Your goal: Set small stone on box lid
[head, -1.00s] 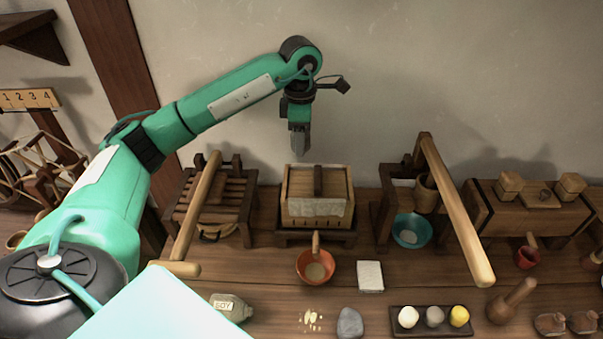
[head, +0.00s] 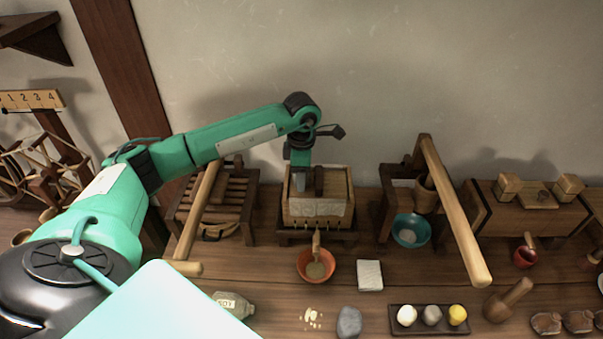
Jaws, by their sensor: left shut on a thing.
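My left gripper (head: 300,181) points down over the wooden box (head: 320,208), at the left part of its lid (head: 336,183). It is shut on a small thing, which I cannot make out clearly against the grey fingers. The lid sits inside the box's rim and has a dark upright wooden bar (head: 319,181) across its middle, just right of the gripper. I cannot tell whether the held thing touches the lid. A smooth grey stone (head: 349,322) lies on the table near the front. My right gripper is not in view.
An orange bowl (head: 316,266) and a white cloth (head: 370,275) lie before the box. A dark tray (head: 430,332) holds three balls. A slatted rack (head: 218,205) stands left, and a lever stand (head: 452,205) with a teal bowl (head: 411,231) stands right.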

